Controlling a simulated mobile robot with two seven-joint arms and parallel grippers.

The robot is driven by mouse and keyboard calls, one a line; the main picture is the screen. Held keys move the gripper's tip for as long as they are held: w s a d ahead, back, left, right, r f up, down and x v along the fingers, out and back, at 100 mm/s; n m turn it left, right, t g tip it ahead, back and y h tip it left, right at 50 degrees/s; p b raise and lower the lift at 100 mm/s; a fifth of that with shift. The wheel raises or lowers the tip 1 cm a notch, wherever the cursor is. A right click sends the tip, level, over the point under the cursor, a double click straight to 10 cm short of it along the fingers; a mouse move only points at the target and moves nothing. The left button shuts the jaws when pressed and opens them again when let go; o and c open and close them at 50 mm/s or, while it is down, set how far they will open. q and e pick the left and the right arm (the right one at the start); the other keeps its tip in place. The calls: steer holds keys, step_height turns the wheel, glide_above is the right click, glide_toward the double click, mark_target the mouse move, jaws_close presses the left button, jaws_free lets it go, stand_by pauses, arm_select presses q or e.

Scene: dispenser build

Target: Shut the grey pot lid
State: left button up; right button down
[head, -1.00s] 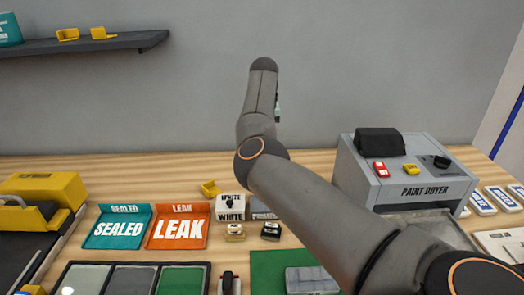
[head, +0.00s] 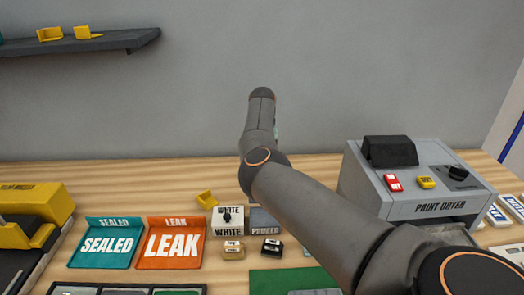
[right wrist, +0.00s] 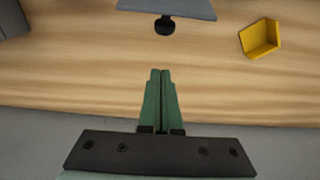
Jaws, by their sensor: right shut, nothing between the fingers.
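In the right wrist view a grey panel, likely the grey lid (right wrist: 185,5), shows at the top edge. A black knob (right wrist: 166,24) sticks out from it; the lid's hinge is out of view. My right gripper (right wrist: 161,73) has its green fingers shut and empty, pointing towards the knob and apart from it in the picture. My left gripper is not in view.
The paint dryer (head: 440,208) stands at the right. A yellow holder (right wrist: 260,39) sits behind the pots. Teal (head: 107,243) and orange (head: 172,243) trays lie at left. The wood behind the pots is mostly clear.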

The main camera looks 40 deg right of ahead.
steer(key=shift+s+a+f+p, duration=0.15)
steer(key=shift+s+a+p, duration=0.35)
steer(key=shift+s+a, duration=0.85)
steer(key=shift+d, duration=0.15)
